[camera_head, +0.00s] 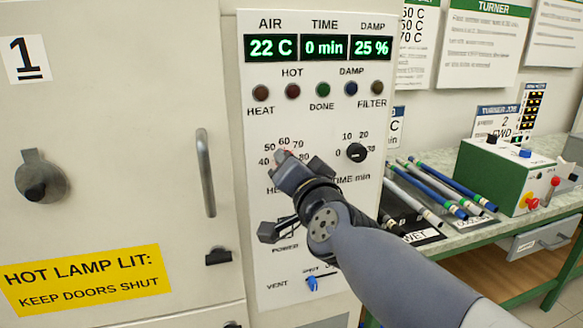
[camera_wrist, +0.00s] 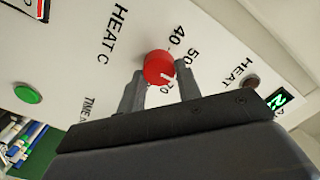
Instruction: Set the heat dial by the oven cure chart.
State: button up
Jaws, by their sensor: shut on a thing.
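The pointer aims to the lower right in that view, between the printed 50 and 70; a finger hides that part of the scale, so the exact reading is unclear. In the head view my gripper (camera_head: 283,157) covers most of the dial. A wall sheet (camera_head: 413,40) with C values is cut off at the top; I cannot tell whether it is the cure chart.
The panel display (camera_head: 318,47) reads 22 C, 0 min and 25 %. The black time dial (camera_head: 356,152) is just right of my gripper. A blue vent switch (camera_head: 312,284) is below. The oven door handle (camera_head: 206,172) sticks out at left. Rods (camera_head: 437,187) lie on the bench.

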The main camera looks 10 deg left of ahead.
jog(key=shift+f+m, duration=0.1)
jog(key=shift+m, duration=0.2)
jog(key=o, duration=1)
jog(key=shift+c, duration=0.2)
jog(key=shift+s, duration=0.1)
jog(key=p+v, duration=0.3)
jog(key=v, duration=0.7)
jog(key=shift+s+d+p, duration=0.2)
jog(key=shift+s+p, duration=0.1)
jog(key=shift+p, duration=0.05)
jog(key=shift+w, duration=0.1)
